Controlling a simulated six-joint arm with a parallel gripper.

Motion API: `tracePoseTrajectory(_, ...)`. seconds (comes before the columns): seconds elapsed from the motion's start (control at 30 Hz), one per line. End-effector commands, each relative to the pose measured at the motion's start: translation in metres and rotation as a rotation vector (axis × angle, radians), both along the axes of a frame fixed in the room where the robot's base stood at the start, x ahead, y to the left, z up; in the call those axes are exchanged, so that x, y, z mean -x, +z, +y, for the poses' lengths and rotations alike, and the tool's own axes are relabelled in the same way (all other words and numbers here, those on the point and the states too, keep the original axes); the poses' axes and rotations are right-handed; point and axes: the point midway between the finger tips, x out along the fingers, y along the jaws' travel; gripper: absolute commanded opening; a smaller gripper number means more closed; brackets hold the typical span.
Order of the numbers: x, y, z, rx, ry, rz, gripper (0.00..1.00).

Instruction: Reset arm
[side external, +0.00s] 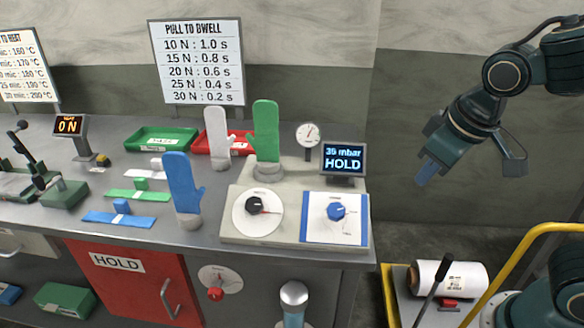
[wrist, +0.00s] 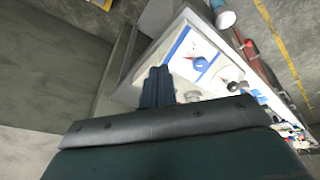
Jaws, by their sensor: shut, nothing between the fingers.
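My gripper (side external: 427,174) is shut and empty. It hangs in the air to the right of the metal bench (side external: 360,262), above the floor gap beside it, with its tip pointing down and left. In the wrist view my gripper (wrist: 158,72) shows as two dark fingers held together, with the bench's dial box behind them. A green glove form (side external: 265,130) stands upright on the grey dial box (side external: 232,215). A blue glove form (side external: 184,183) and a white glove form (side external: 218,130) stand upright on the bench, clear of my gripper.
A display (side external: 343,159) reads "39 mbar HOLD", beside a round gauge (side external: 308,134). Green (side external: 160,139) and red (side external: 236,143) trays sit at the back. A cart with a yellow rail (side external: 540,230) carries a white roll (side external: 452,276) below my gripper. The space around my gripper is clear.

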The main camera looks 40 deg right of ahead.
Motion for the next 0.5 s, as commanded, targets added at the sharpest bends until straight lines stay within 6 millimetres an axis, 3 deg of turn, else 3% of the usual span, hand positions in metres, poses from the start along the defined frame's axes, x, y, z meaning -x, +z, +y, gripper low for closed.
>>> tracePoseTrajectory(0.23, 0.038, 0.016, -0.019, -0.082, -0.032, -0.061, 0.00)
tracePoseTrajectory(0.5, 0.070, 0.023, -0.024, -0.124, -0.041, -0.116, 0.00)
